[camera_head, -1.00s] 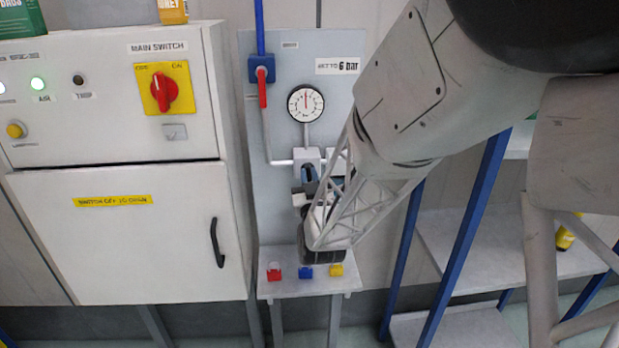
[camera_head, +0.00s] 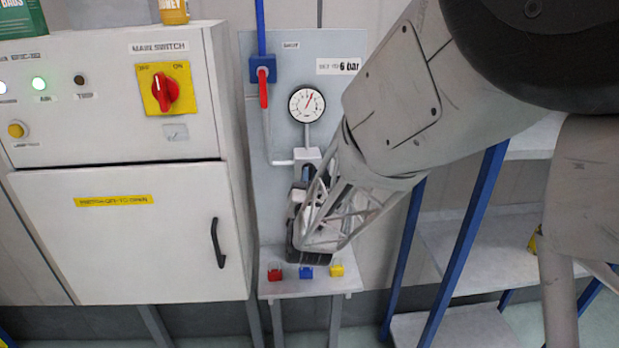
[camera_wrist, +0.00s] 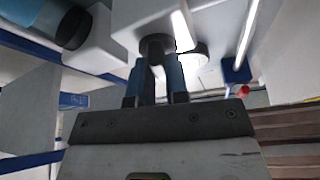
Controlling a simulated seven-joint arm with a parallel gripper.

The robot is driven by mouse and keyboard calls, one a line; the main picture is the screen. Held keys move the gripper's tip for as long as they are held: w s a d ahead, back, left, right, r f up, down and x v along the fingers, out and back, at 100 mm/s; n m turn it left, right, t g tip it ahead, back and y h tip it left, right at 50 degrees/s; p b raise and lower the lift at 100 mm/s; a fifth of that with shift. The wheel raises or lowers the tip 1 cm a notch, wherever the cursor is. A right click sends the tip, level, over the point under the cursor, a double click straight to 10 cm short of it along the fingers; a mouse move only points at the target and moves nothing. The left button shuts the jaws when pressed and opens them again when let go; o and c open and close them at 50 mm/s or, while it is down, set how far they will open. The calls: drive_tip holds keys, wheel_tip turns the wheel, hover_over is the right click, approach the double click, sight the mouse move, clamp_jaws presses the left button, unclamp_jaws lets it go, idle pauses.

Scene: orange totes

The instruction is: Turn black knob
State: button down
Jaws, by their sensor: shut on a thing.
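The black knob (camera_wrist: 156,42) sits under a white block of the air unit in the wrist view. My gripper (camera_wrist: 158,62) has its two blue fingers closed on either side of the knob. In the head view my gripper (camera_head: 306,176) is at the white block below the gauge, and my wrist hides the knob. The round pressure gauge (camera_head: 306,104) is on the grey panel above, its needle pointing up and a little right. A sign (camera_head: 338,66) beside it reads "6 bar".
A red-handled blue valve (camera_head: 263,72) is left of the gauge. A small shelf (camera_head: 308,287) below my wrist holds red, blue and yellow pieces. A white cabinet (camera_head: 130,240) stands left and a blue-framed rack (camera_head: 465,230) right.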

drive_tip(key=c, duration=1.1)
unclamp_jaws()
drive_tip(key=shift+v, duration=3.9)
drive_tip(key=shift+w+d+r, duration=0.1)
drive_tip(key=s+d+r+n+g, duration=0.1)
drive_tip(key=s+d+g, duration=0.3)
drive_tip(key=s, duration=0.5)
drive_tip(key=s+d+r+n+g+y, duration=0.1)
drive_tip(key=s+d+g, duration=0.3)
drive_tip(key=s+g, duration=0.5)
drive_tip(key=s+d+r+n+g+y, duration=0.1)
drive_tip(key=s+d+g, duration=0.3)
drive_tip(key=s, duration=0.7)
drive_tip(key=shift+r+n+g, duration=0.6)
drive_tip(key=shift+r+g, duration=0.25)
drive_tip(key=shift+g, duration=0.45)
